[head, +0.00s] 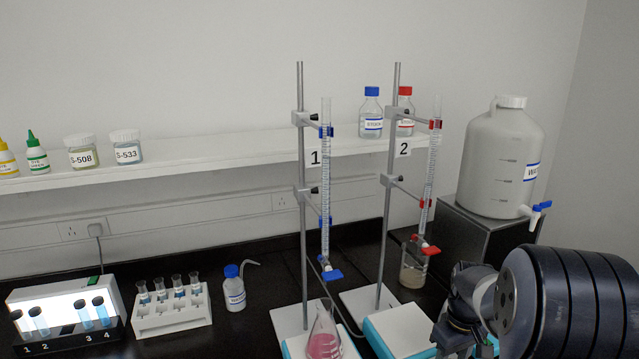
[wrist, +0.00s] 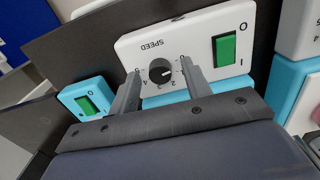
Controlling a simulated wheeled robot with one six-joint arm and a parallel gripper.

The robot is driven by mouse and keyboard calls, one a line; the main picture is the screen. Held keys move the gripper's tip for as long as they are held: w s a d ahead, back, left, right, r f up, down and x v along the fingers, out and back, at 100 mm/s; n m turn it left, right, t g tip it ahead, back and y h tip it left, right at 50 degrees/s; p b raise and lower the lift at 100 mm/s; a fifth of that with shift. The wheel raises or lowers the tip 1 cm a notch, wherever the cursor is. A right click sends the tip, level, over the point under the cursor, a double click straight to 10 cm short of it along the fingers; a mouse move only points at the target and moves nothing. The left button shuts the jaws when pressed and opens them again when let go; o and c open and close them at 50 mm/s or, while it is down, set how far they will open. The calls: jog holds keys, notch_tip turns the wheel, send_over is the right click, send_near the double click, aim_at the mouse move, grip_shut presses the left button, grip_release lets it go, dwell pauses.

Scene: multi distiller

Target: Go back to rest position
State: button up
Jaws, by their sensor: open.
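My gripper (wrist: 160,88) shows in the wrist view with its two grey fingers apart and nothing between them. Past the fingertips is a white and blue stirrer panel (wrist: 140,48) with a black speed knob (wrist: 161,71). The knob appears between the fingers; I cannot tell how far it is from them. A green rocker switch (wrist: 226,50) sits to the right of the fingers.
Two burette stands rise in the middle, with blue (head: 326,220) and red (head: 429,190) fittings. A large water carboy (head: 503,155) stands behind my arm. Tube racks (head: 172,318) are at left.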

dwell(0.5)
notch_tip(320, 180, up, 11)
notch_tip(320, 180, down, 11)
jog(key=shift+f, duration=0.15)
jog(key=shift+m, duration=1.1)
jog(key=m+b, duration=0.1)
jog(key=m, duration=0.3)
jog(key=shift+m, duration=0.3)
jog(key=m+b, duration=0.1)
jog(key=m, duration=0.6)
jog(key=shift+b, duration=0.4)
notch_tip(320, 180, up, 9)
